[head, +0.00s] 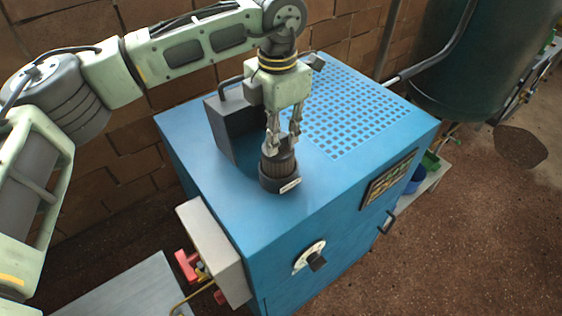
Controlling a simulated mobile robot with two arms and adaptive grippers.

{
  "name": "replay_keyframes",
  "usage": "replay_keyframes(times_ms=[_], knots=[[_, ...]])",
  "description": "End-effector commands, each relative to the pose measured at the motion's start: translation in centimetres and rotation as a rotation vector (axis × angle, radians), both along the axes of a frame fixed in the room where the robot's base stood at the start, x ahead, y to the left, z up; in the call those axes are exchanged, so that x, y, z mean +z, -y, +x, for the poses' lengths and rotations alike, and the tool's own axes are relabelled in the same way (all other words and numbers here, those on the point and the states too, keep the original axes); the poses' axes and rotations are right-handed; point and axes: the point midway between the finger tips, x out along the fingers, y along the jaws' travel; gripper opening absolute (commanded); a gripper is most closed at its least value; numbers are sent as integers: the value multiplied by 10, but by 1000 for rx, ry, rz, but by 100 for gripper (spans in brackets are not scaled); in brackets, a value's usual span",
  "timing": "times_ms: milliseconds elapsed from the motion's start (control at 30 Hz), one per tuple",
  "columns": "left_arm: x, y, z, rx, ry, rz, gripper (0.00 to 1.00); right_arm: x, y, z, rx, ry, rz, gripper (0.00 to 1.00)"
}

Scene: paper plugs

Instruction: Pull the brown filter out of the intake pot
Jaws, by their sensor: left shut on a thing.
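The intake pot (281,184) is a dark round cup with a pale label, standing on top of the blue machine cabinet near its front left. The brown ribbed filter (279,166) stands upright with its lower part inside the pot and its upper part above the rim. My left gripper (281,146) comes down from above and is shut on the top of the filter. How deep the filter sits is hidden by the pot's wall. My right gripper is not in view.
The blue cabinet (215,180) has a perforated panel at its back right. A dark grey box (228,128) with a handle stands close behind and left of the pot. A grey box (212,250) juts from the cabinet's left side. A dark green tank (480,50) stands at the upper right.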

Motion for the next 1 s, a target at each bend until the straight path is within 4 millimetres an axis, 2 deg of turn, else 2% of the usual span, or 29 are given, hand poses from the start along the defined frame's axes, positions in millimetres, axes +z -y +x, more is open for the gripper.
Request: replay_keyframes(times_ms=[700,1000], knots=[[23,0,0,0,1,-2,0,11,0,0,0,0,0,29],[26,0,0,0,1,-1,0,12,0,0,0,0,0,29]])
